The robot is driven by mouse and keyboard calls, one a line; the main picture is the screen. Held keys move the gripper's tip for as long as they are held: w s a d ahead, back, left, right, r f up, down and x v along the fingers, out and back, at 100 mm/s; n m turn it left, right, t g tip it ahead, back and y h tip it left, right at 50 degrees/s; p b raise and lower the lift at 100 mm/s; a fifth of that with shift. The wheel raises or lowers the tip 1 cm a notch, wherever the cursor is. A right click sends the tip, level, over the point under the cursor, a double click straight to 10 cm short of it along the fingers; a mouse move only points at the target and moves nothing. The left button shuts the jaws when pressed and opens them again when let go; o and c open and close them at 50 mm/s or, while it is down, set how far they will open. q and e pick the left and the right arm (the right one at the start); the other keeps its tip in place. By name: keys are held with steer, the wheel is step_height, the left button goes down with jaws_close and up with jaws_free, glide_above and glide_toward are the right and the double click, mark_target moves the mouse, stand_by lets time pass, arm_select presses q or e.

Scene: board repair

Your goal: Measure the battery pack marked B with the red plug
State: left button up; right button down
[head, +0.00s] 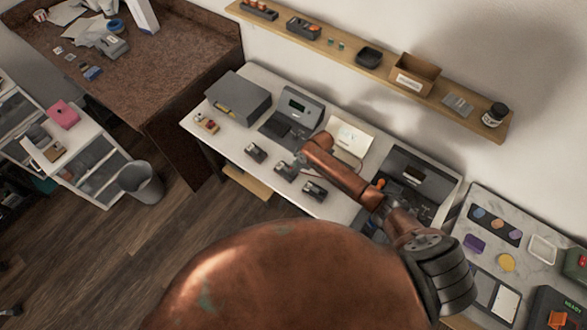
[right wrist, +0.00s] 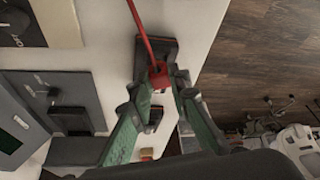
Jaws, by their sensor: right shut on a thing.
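My right gripper (head: 298,163) reaches over the white bench in the head view, close to the middle battery pack (head: 285,171). In the right wrist view its green fingers (right wrist: 160,80) are shut on the red plug (right wrist: 158,74), from which a red cable (right wrist: 139,22) runs up. The plug is in front of a dark pack (right wrist: 168,50); whether it touches the pack I cannot tell. Two more dark packs, a left one (head: 255,152) and a right one (head: 314,191), lie in the same row. No letters on the packs are readable. My left gripper is not in view.
A grey meter (head: 302,103) with a small display stands behind the packs; its display (right wrist: 10,143) also shows in the right wrist view. A grey box (head: 240,96) and an open sheet or booklet (head: 352,135) flank it. A bin (head: 141,181) stands on the floor.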

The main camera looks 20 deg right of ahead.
steer(key=shift+f, duration=0.55)
stand_by(0.9)
steer(key=c, duration=1.7)
jaws_free()
steer(key=shift+c, duration=0.2)
steer(key=shift+o, duration=0.3)
steer(key=shift+o, duration=1.1)
steer(key=shift+r, duration=0.15)
steer(key=shift+r+p, duration=1.3)
steer(key=shift+r, duration=0.05)
steer(key=shift+r, duration=0.1)
